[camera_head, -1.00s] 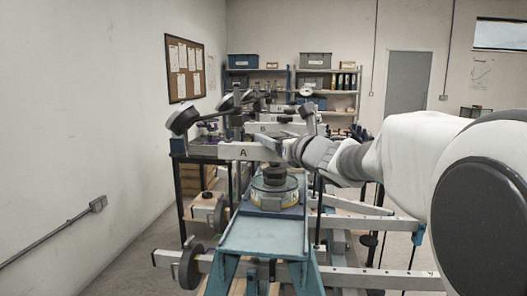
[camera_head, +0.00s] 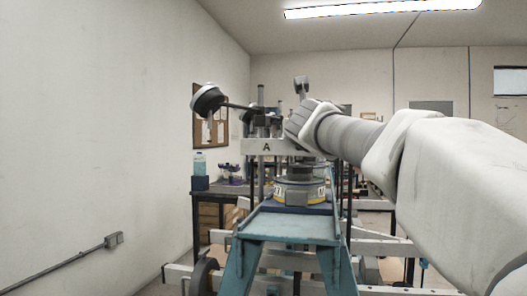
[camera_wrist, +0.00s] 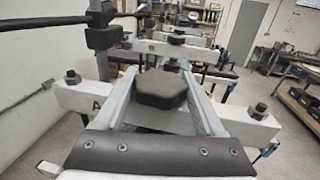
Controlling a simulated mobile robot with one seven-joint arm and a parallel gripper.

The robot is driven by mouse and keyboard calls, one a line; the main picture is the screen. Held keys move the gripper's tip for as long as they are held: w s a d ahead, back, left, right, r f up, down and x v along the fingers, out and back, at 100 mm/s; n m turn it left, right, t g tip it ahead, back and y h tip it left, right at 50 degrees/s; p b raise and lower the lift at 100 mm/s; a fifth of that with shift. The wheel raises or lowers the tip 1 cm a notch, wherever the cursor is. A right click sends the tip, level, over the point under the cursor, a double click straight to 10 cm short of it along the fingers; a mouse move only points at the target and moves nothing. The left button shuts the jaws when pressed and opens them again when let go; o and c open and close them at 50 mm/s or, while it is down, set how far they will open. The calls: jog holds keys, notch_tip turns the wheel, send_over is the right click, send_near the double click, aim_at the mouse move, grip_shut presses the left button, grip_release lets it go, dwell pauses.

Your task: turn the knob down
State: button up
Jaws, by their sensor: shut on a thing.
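A dark, angular knob (camera_wrist: 160,91) sits between the two pale fingers of my gripper (camera_wrist: 163,80) in the wrist view. The fingers press on its left and right sides. The knob is over the middle of the pale beam marked A (camera_wrist: 72,99). In the head view my gripper (camera_head: 292,138) reaches in from the right to the beam (camera_head: 257,147), and the gripped knob is hidden there. Below the beam, a dark stack (camera_head: 301,171) stands on a round dial-like base (camera_head: 300,192) with a yellow band.
A dark rod ends in a round weight (camera_head: 207,98) at upper left. A teal stand (camera_head: 290,228) carries the base. Bolts stick up from the beam at both sides (camera_wrist: 259,109). A bench with a bottle (camera_head: 199,163) stands behind at left.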

jog(key=shift+w+a+f+m+g+h+b, duration=0.1)
jog(key=shift+f+m+g+h+b, duration=0.1)
jog(key=shift+m+h+b, duration=0.5)
jog(key=shift+f+m+g+h+b, duration=0.1)
jog(key=shift+m+g+h+b, duration=0.2)
jog(key=shift+h, duration=0.6)
jog(key=m+h+p, duration=0.1)
jog(key=m+g+h+p, duration=0.1)
jog(key=h, duration=0.1)
jog(key=shift+r+g, duration=0.3)
jog(key=shift+r, duration=0.05)
jog(key=m+g+h+p, duration=0.1)
jog(key=m+h+p, duration=0.1)
jog(key=h+p, duration=0.1)
jog(key=shift+r+m+g, duration=0.1)
jog(key=shift+m+g, duration=0.2)
jog(key=m+g+h+p, duration=0.2)
jog(key=p, duration=0.3)
jog(key=shift+g, duration=0.3)
jog(key=shift+f+m+g+h+p, duration=0.2)
jog(key=shift+m+g+h+p, duration=0.4)
jog(key=shift+p, duration=0.6)
jog(key=shift+f+g+h+p, duration=0.25)
jog(key=shift+g+h+p, duration=0.05)
jog(key=shift+g+p, duration=0.15)
jog(key=o, duration=1.3)
jog(key=shift+r, duration=0.1)
jog(key=shift+o, duration=0.2)
jog(key=shift+r+m, duration=0.1)
jog(key=shift+m, duration=0.2)
